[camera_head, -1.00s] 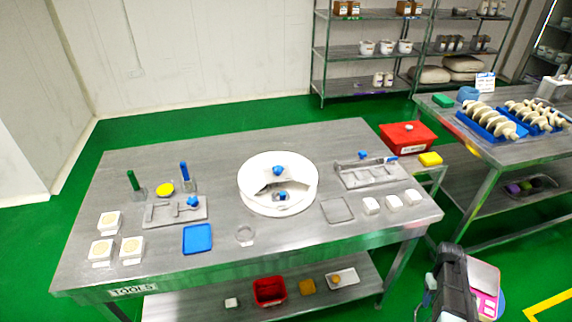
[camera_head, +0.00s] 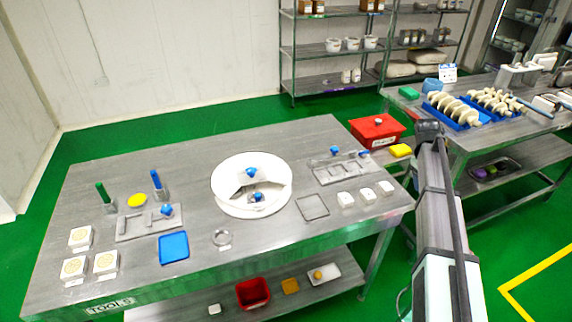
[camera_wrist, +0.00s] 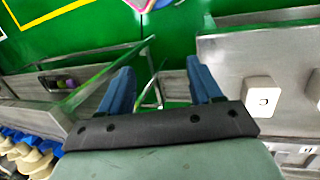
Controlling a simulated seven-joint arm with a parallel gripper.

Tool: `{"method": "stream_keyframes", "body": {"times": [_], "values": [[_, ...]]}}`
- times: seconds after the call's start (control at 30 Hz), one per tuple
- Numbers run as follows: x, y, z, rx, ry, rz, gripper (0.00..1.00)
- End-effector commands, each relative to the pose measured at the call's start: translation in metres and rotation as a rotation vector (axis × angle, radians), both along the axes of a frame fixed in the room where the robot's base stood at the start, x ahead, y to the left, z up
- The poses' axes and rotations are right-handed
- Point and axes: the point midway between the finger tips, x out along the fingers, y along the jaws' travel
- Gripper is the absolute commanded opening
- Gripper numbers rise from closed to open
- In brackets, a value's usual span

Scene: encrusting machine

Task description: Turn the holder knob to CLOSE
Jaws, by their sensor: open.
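Several blue knobs show on the table, and no CLOSE mark is readable. One knob (camera_head: 166,210) is on the left grey plate fixture (camera_head: 130,227). Two more blue knobs, upper (camera_head: 252,172) and lower (camera_head: 258,197), are in the white round drum (camera_head: 222,192). Another blue knob (camera_head: 335,150) is at the back of the right grey fixture (camera_head: 322,177); I cannot tell which one is the holder knob. My gripper shows in the wrist view (camera_wrist: 160,85) with its two blue fingers apart and nothing between them. It is away from all the knobs, near the table's right end.
White blocks (camera_head: 367,195) stand at the table's right front, and a square frame (camera_head: 312,208) lies beside them. The table's back left is clear.

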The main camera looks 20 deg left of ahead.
Motion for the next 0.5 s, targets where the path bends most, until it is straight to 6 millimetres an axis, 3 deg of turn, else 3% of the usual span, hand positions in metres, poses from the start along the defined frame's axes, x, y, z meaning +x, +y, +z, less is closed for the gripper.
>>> {"method": "stream_keyframes", "body": {"times": [0.03,0.27,0.5], "values": [[0.002,0.026,0.009,0.012,-0.004,0.008,0.64],[-0.01,0.142,0.04,0.077,-0.01,0.009,0.64],[-0.045,0.266,0.077,0.145,0.001,0.012,0.64]]}}
